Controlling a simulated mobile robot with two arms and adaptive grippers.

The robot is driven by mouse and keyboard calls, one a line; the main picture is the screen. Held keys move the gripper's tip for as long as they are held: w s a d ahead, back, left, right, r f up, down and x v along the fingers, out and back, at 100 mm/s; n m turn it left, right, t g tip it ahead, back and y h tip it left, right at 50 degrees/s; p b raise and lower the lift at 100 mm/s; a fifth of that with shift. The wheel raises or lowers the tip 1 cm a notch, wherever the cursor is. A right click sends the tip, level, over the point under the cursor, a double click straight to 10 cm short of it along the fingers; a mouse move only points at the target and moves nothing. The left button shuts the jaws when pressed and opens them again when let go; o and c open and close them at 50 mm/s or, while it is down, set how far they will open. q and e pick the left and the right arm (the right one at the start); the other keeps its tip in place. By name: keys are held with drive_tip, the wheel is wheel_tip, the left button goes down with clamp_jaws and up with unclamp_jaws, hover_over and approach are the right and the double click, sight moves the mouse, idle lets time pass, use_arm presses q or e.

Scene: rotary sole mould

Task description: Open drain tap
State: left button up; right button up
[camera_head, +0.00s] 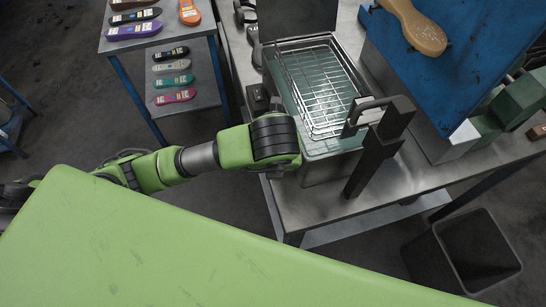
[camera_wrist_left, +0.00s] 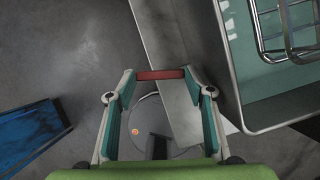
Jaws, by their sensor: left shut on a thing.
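The red tap handle (camera_wrist_left: 152,75) spans between the two fingertips of my left gripper (camera_wrist_left: 160,78) in the left wrist view. The gripper is shut on it, with one finger at each end. The tap's body is not clear to see. The tank (camera_head: 331,152), a metal bath with greenish liquid, stands on the bench in the head view. Its corner also shows in the left wrist view (camera_wrist_left: 244,128), to the right of the gripper. In the head view my left arm reaches the tank's near left side, and its wrist hides the fingers and the tap.
A wire basket (camera_head: 322,85) sits in the tank, beside a dark upright bracket (camera_head: 372,160). A steel bench (camera_head: 330,210) carries the tank. A rack of coloured soles (camera_head: 170,50) stands at the left. A dark bin (camera_head: 462,250) is on the floor at right.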

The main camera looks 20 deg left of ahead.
idle(0.3)
use_arm(q)
drive_tip(key=o, duration=1.1)
